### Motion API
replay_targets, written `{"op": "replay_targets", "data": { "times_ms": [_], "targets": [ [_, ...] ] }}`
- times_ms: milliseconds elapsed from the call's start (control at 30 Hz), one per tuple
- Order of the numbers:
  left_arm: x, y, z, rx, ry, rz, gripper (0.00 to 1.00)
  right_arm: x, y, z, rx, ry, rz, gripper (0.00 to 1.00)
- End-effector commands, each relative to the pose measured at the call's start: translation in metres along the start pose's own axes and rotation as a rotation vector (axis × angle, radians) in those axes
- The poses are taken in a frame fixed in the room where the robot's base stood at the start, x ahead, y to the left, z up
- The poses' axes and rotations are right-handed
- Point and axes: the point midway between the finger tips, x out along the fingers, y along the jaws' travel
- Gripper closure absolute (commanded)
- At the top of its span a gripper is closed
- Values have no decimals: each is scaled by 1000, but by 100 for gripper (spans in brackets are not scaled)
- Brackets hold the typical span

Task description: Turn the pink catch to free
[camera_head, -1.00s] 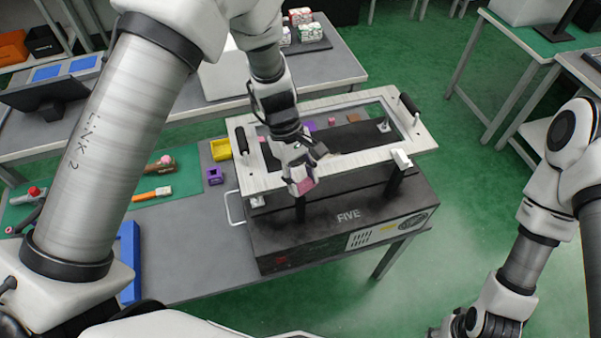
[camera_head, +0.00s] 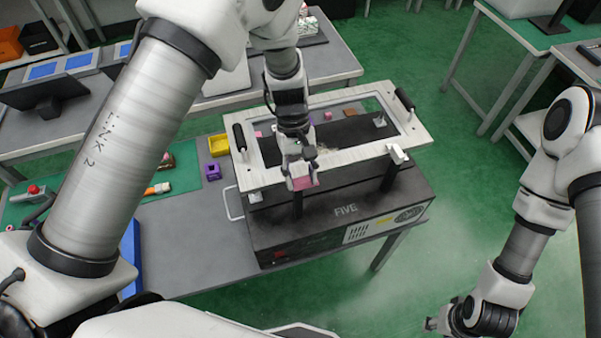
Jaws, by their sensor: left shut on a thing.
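The pink catch (camera_head: 302,183) is at the front left of the white frame (camera_head: 345,158) on the black machine marked FIVE (camera_head: 340,225). My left gripper (camera_head: 301,178) comes down over the frame's front edge and is shut on the pink catch. The gripper's fingers hide part of the catch. A white catch (camera_head: 397,153) sits at the frame's front right. My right gripper (camera_head: 440,323) is low at the bottom right, away from the machine; whether its fingers are open is too small to tell.
Black handles stand at the frame's left (camera_head: 240,137) and right (camera_head: 405,100) ends. A yellow bin (camera_head: 219,145) and a purple block (camera_head: 211,172) lie on the table left of the machine.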

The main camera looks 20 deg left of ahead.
Motion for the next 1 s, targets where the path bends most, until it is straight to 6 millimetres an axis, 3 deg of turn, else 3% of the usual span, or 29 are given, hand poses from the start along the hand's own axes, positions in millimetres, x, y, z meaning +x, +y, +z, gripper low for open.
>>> {"op": "replay_targets", "data": {
  "times_ms": [133, 167, 200, 233, 633, 767, 1000],
  "targets": [
    [0, 0, 0, 2, 0, 0, 91, 0, 0, 0, 0, 0, 0, 60],
    [0, 0, 0, 2, 0, 0, 53, 0, 0, 0, 0, 0, 0, 60],
    [0, 0, 0, 1, 0, 0, 39, 0, 0, 0, 0, 0, 0, 60],
    [0, 0, 0, 1, 0, 0, 31, 0, 0, 0, 0, 0, 0, 60],
    [-8, 1, 0, 0, 2, 3, 31, 0, 0, 0, 0, 0, 0, 60],
    [-33, 1, -1, 1, 5, 5, 31, 0, 0, 0, 0, 0, 0, 60],
    [-94, 1, 0, 1, 3, 4, 31, 0, 0, 0, 0, 0, 0, 60]
  ]
}}
